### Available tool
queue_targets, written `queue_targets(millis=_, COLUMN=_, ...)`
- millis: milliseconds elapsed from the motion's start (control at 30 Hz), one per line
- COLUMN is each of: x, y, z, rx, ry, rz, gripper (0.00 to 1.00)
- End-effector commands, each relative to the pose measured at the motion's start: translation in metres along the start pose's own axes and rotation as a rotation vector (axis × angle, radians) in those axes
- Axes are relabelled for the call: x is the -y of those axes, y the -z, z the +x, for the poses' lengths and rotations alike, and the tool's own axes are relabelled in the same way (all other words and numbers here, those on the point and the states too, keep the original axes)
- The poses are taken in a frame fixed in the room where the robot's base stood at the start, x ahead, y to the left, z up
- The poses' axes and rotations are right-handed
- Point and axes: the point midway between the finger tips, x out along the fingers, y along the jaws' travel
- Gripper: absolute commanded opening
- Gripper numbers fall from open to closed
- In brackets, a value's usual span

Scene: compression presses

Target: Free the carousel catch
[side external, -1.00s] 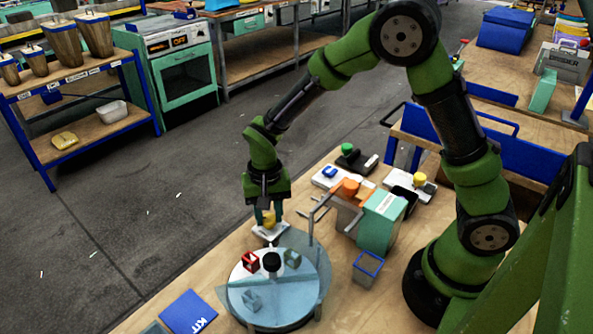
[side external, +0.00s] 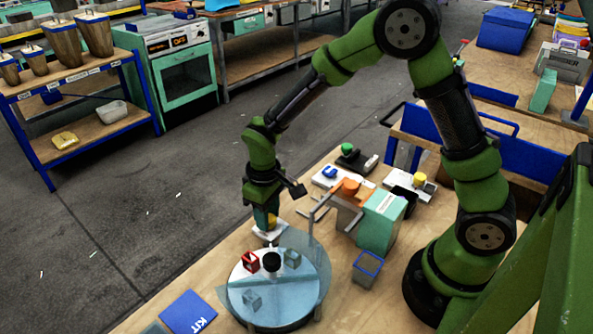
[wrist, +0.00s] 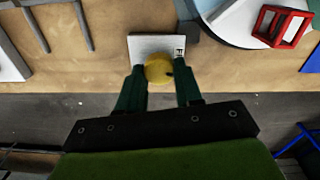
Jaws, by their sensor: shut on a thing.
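The carousel (side external: 278,292) is a pale round turntable with a black hub and clear dividers, on the wooden bench. A red open-frame block (side external: 250,261) and grey-green ones sit on it. Beside its far edge is a small white base with a yellow knob (side external: 271,221), apparently the catch; the white base also shows in the wrist view (wrist: 147,46). My gripper (side external: 265,226) points down over this base, its fingers shut on the yellow knob (wrist: 158,69). In the wrist view one finger is on each side of the knob. The base's lettering is partly hidden.
Right of my gripper stand a metal crank handle (side external: 318,212) and a teal press box (side external: 381,221). A blue-rimmed bin (side external: 368,267) and a blue KIT mat (side external: 188,312) lie near the carousel. Other knobbed white bases stand behind.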

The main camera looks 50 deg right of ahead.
Motion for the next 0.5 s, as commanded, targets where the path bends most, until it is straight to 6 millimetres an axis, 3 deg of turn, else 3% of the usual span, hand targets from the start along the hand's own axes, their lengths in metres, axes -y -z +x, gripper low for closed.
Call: queue_targets(millis=500, x=0.0007, y=-0.0011, z=-0.0009, rx=0.004, ry=0.001, rz=-0.099, gripper=0.05)
